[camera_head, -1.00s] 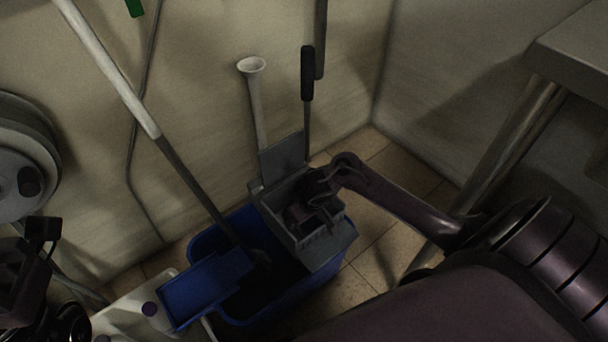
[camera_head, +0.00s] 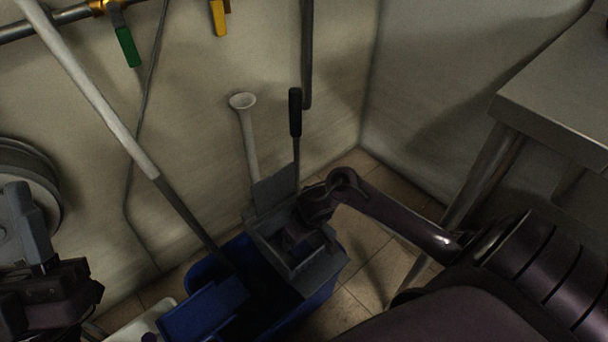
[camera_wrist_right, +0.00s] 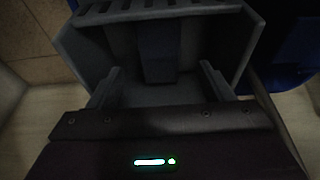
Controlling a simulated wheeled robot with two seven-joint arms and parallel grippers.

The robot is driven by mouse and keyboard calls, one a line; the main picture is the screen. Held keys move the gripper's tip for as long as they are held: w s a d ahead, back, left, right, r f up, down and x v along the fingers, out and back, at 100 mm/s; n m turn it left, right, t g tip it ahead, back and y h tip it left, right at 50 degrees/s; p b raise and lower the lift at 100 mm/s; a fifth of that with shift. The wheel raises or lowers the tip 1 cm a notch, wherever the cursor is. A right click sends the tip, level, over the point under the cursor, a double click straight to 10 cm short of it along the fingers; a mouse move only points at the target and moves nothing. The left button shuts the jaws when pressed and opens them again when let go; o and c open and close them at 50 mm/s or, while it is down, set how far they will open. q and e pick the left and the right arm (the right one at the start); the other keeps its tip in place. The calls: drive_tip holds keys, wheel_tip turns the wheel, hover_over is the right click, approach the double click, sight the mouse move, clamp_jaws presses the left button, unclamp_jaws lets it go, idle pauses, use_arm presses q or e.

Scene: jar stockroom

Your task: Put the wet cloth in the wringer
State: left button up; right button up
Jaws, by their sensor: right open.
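The grey wringer (camera_head: 322,268) sits on the rim of a blue mop bucket (camera_head: 312,308), its dark-handled lever (camera_head: 295,112) upright behind it. My right gripper (camera_head: 306,226) is at the wringer's open top, pointing down into it. In the right wrist view my right gripper (camera_wrist_right: 160,84) is open, its two fingers apart, with the slotted wringer wall (camera_wrist_right: 160,13) ahead. A dark grey block between the walls is too dim to identify. I cannot make out the wet cloth. My left gripper (camera_head: 38,235) is at the lower left, away from the wringer; its jaw opening is unclear.
A long mop handle (camera_head: 100,105) slants into the bucket. A pale plunger-like rod (camera_head: 246,135) stands behind the wringer. A steel table (camera_head: 550,105) is at right, a round reel (camera_head: 25,185) at left. Green (camera_head: 127,47) and yellow (camera_head: 218,17) valve levers are on the wall.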

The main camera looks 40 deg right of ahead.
sight(303, 249)
drive_tip(key=shift+s+r+p, duration=0.2)
drive_tip(key=shift+r+p, duration=0.25)
drive_tip(key=shift+r, duration=0.25)
use_arm(q)
drive_tip(key=w+d+f+g+y+p, duration=0.1)
drive_tip(key=w+f+g+y, duration=0.2)
drive_tip(key=f, duration=0.4)
drive_tip(key=w+d+f+g+y, duration=0.1)
drive_tip(key=w+d+f+g, duration=0.1)
drive_tip(key=f+g, duration=0.3)
use_arm(e)
drive_tip(key=shift+v, duration=0.8)
drive_tip(key=s+a+r+n+t+y+p, duration=0.1)
drive_tip(key=s+a+r+n+y, duration=0.15)
drive_tip(key=a, duration=0.65)
drive_tip(key=s+a+r+n+t+y+p, duration=0.1)
drive_tip(key=a+r+t+y, duration=0.15)
drive_tip(key=a, duration=0.75)
use_arm(q)
wheel_tip(303, 249, down, 15)
drive_tip(key=s+g+y, duration=0.2)
drive_tip(key=g, duration=0.4)
drive_tip(key=shift+s+r+n, duration=0.2)
drive_tip(key=shift+n, duration=0.1)
use_arm(e)
drive_tip(key=a+r+t, duration=0.3)
drive_tip(key=r+t, duration=0.2)
drive_tip(key=r, duration=1)
drive_tip(key=shift+a+y, duration=0.3)
drive_tip(key=shift+t, duration=0.25)
